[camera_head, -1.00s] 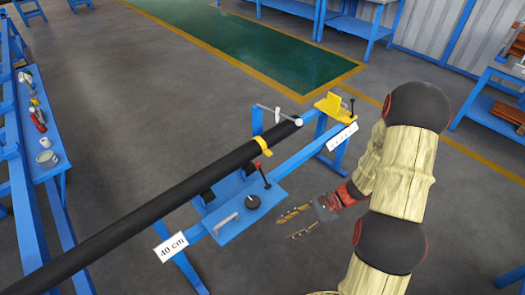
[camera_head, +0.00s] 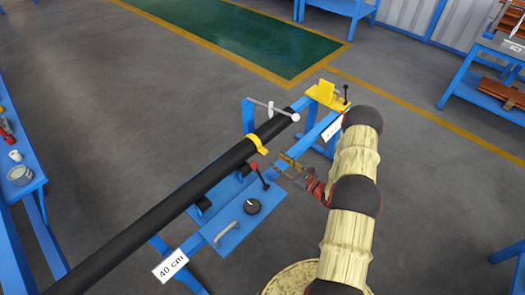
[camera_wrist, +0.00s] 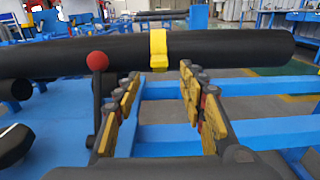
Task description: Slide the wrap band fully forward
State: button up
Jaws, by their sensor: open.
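The wrap band is a yellow strap (camera_head: 257,143) around the long black pipe (camera_head: 170,202), close to the pipe's far right end. In the wrist view the yellow band (camera_wrist: 158,50) sits on the black pipe (camera_wrist: 230,48), ahead of and slightly above the space between my fingers. My gripper (camera_head: 284,166) is open and empty on the near side of the pipe, just right of the red-knobbed lever. In the wrist view its yellow-padded fingers (camera_wrist: 160,98) are spread apart, short of the band and not touching it.
A red-knobbed lever (camera_wrist: 97,62) stands close to my left finger. A blue plate (camera_head: 235,220) carries a black knob (camera_head: 252,206) and a grey handle. A "40 cm" sign (camera_head: 170,266) is at lower left. A yellow stop (camera_head: 326,95) stands at the rail's far end.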

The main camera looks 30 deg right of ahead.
aim_at(267, 153)
jog(key=x, duration=0.2)
jog(key=b+x, duration=0.1)
jog(key=x, duration=0.2)
jog(key=b+x, duration=0.1)
jog(key=x, duration=0.1)
jog(key=shift+w+a+r, duration=0.15)
jog(key=shift+w+r, duration=0.1)
jog(key=shift+w, duration=0.05)
jog(key=shift+c, duration=1.4)
jog(key=c, duration=0.8)
